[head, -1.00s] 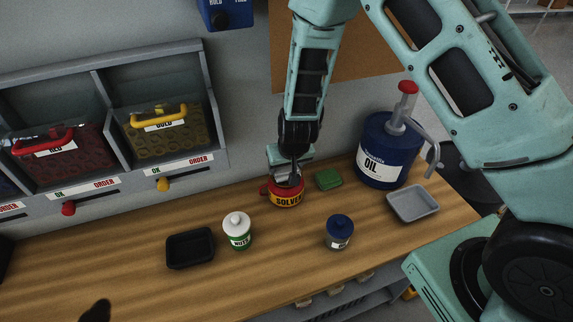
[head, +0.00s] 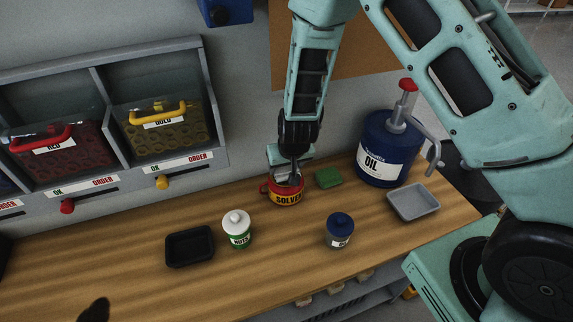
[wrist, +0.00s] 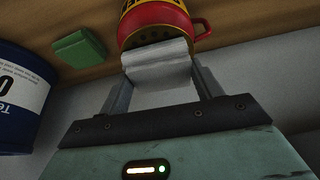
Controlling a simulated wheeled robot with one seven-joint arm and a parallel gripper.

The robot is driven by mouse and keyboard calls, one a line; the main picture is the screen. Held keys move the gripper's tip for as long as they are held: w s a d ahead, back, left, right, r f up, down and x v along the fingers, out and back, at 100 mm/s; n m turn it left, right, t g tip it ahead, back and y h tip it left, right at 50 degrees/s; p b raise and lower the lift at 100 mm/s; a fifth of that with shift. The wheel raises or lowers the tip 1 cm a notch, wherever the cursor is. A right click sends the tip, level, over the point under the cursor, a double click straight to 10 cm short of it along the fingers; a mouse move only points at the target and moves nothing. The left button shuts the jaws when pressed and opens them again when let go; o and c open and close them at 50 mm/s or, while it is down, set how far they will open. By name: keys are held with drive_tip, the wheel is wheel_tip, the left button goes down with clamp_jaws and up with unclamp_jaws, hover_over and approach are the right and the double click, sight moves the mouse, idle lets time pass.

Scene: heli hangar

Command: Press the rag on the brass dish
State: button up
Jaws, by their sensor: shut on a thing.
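The red and yellow can labelled SOLVENT (head: 286,198) stands on the wooden bench, with a red side handle. In the wrist view its top is a dark brass-coloured dish with holes (wrist: 150,42), partly covered by the rag. My gripper (head: 292,177) points down at the dish. In the wrist view its two fingers are shut on a pale grey folded rag (wrist: 160,72). The rag's far edge lies over the dish and appears to touch it; how hard it presses cannot be told. In the head view the fingers hide most of the rag and dish.
A green block (head: 328,178) and a blue oil drum with a pump (head: 380,150) stand to the right. A grey tray (head: 414,215), a blue-capped jar (head: 340,238), a white-capped green bottle (head: 238,238) and a black tray (head: 190,262) are nearer. Parts bins stand left.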

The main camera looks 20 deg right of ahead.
sight(287, 168)
drive_tip(key=shift+r, duration=0.1)
drive_tip(key=shift+r+p, duration=2.9)
drive_tip(key=shift+r, duration=0.55)
drive_tip(key=shift+s+f, duration=0.1)
